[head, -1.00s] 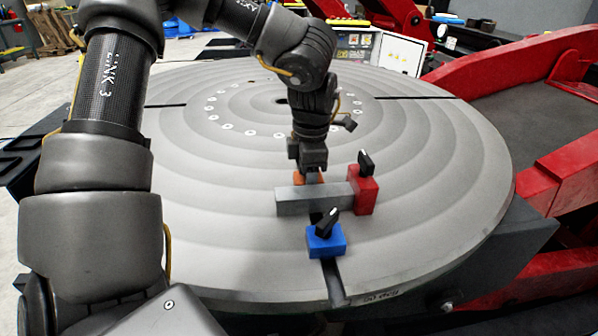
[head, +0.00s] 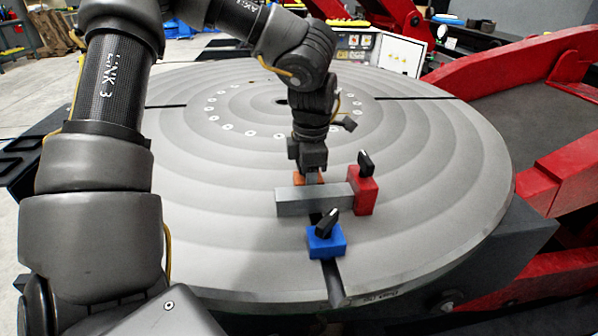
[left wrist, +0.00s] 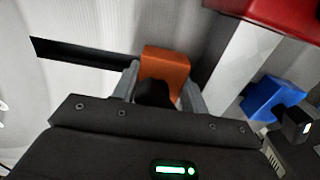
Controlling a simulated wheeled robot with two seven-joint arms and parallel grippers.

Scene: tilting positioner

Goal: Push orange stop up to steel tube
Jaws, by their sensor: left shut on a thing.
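The orange stop (left wrist: 166,62) shows in the left wrist view between my left fingertips, with its black knob (left wrist: 154,92) between the fingers. My left gripper (left wrist: 160,85) is shut on this stop. In the head view the gripper (head: 312,172) is behind the steel tube, and only a little of the orange stop (head: 298,178) shows past it. The grey steel tube (head: 308,201) lies on the round table. In the left wrist view the tube (left wrist: 238,62) is just right of the orange stop; whether they touch I cannot tell. My right gripper is out of view.
A red stop (head: 363,192) with a black knob is at the tube's right end. A blue stop (head: 325,242) with a black knob sits on the near side, over a slot. The round table (head: 220,240) is otherwise clear around them.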

